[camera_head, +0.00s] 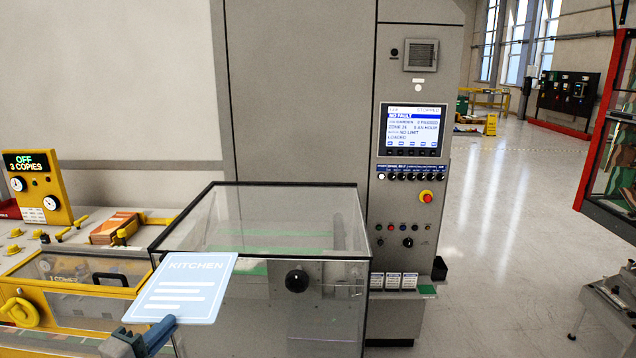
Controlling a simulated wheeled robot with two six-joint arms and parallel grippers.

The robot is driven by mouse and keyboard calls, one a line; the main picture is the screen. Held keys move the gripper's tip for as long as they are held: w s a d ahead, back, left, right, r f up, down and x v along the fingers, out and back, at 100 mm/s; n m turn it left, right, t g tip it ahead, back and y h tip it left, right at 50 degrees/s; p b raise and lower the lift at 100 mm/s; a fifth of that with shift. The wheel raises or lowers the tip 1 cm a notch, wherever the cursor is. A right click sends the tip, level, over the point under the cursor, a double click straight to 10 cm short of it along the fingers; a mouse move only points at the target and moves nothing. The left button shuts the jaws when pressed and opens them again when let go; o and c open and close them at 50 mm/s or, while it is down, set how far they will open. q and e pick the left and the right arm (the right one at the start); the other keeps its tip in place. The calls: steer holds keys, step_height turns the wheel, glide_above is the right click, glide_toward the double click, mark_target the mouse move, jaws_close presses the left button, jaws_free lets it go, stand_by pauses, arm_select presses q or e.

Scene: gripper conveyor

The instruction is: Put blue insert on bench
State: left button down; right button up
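The blue insert (182,288) is a flat pale-blue card with the word KITCHEN and several white lines. My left gripper (160,330) is at the bottom edge of the picture, shut on the card's lower edge. The card is held up, tilted, in front of the clear-covered machine and the yellow machine. A light work surface (88,228) at the left carries yellow parts; I cannot tell if it is the bench. My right gripper is not in view.
A clear-covered box (290,225) with a black frame stands in the middle, beside a grey control cabinet (412,60) with a screen. A yellow machine (60,300) is at the left. A red-framed rack (606,130) stands at the right. The floor (500,220) between is clear.

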arm_select(q)
steer(key=s+d+f+n+y+b, duration=0.2)
steer(key=s+d+f+y+b, duration=0.1)
steer(key=f, duration=0.6)
steer(key=s+d+f+n+t+y+b, duration=0.1)
steer(key=s+d+f+y+b, duration=0.1)
steer(key=f, duration=0.8)
steer(key=s+d+b, duration=0.1)
steer(key=s+d, duration=0.1)
steer(key=s, duration=0.1)
steer(key=shift+s+n+y, duration=0.25)
steer(key=shift+n+y, duration=0.15)
